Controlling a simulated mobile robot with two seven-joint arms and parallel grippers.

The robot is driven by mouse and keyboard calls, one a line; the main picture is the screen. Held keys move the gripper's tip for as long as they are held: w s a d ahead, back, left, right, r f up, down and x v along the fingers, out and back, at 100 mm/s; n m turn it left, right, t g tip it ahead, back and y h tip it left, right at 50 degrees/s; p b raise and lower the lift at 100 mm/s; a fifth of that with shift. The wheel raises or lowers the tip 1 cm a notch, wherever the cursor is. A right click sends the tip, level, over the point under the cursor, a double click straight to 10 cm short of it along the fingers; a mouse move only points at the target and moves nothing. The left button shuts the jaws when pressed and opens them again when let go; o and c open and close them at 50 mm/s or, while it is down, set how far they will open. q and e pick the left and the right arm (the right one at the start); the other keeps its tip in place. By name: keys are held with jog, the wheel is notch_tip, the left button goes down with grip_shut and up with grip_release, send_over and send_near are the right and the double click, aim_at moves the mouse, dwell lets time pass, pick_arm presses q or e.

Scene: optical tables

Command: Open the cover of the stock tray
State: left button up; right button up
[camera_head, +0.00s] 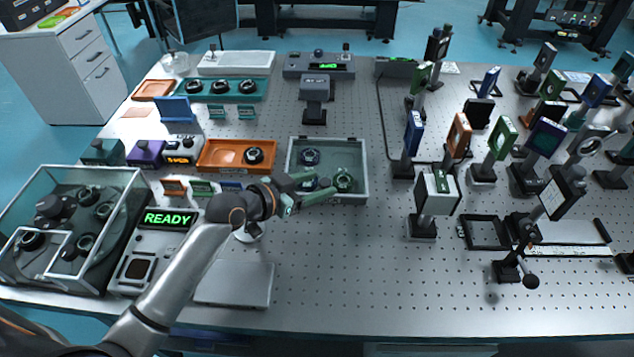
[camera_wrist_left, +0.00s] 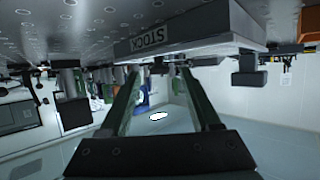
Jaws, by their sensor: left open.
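The stock tray (camera_head: 290,172) is a grey box in the middle of the table, with dark and green ringed parts inside. Its clear cover (camera_head: 328,150) appears to lie flat over it, with small hinges at the back edge. In the left wrist view the table is at the top, and the tray's front wall (camera_wrist_left: 205,42) carries an upside-down STOCK label. My left gripper (camera_head: 324,184) is open at the tray's front, its green fingers reaching over or beside the front edge. In the left wrist view the spread fingers (camera_wrist_left: 158,74) sit near the label. Contact cannot be told. My right gripper is out of view.
An orange tray (camera_head: 210,154) stands left of the stock tray. A glass case (camera_head: 128,180) and a READY panel (camera_head: 167,218) are at the left. A grey plate (camera_head: 235,285) lies in front. Several mounted optics crowd the right side. The front middle is clear.

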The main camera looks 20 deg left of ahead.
pick_arm(q)
jog(key=shift+w+d, duration=0.1)
jog(key=shift+w, duration=0.1)
grip_shut()
dwell(0.5)
dwell(0.9)
